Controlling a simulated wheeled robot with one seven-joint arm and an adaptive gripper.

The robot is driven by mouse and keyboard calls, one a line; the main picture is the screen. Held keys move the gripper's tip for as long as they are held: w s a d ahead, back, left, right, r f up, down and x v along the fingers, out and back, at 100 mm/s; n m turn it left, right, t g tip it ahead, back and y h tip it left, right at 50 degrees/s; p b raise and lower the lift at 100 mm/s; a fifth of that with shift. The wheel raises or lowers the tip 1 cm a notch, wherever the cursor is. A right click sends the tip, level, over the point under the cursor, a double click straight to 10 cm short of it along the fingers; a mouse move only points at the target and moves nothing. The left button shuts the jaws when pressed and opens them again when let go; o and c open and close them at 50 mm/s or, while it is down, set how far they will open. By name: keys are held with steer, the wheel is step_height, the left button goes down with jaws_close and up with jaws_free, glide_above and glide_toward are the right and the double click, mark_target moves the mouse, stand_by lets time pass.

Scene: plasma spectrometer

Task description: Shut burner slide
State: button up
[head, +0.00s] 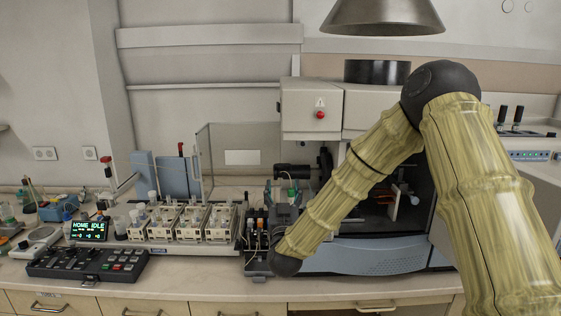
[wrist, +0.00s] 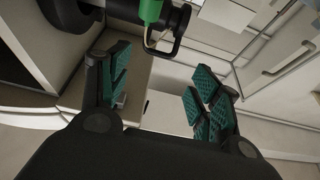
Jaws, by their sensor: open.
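My gripper (wrist: 160,92) shows in the wrist view with its two green-padded fingers spread wide and nothing between them. I cannot tell for certain which part is the burner slide. In the head view my arm covers part of the spectrometer's dark open chamber (head: 378,210).
A rack of sample vials (head: 192,222) and a control box (head: 88,263) stand on the bench left of the spectrometer. A clear panel (head: 240,150) stands behind the rack. A metal hood (head: 382,15) hangs above. The bench front edge (head: 200,290) is clear.

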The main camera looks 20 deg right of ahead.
mark_target(283, 165)
steer(key=p+x, duration=0.2)
steer(key=x, duration=0.2)
steer(key=p+x, duration=0.2)
steer(key=x, duration=0.3)
steer(key=shift+d+r, duration=0.15)
steer(key=shift+r, duration=0.15)
steer(key=shift+w+d+r+p, duration=0.1)
steer(key=shift+w+p, duration=0.15)
steer(key=shift+w, duration=0.1)
steer(key=shift+w+d+r+p, duration=0.1)
steer(key=shift+w+p, duration=0.15)
steer(key=shift+w, duration=0.1)
steer(key=c, duration=1.2)
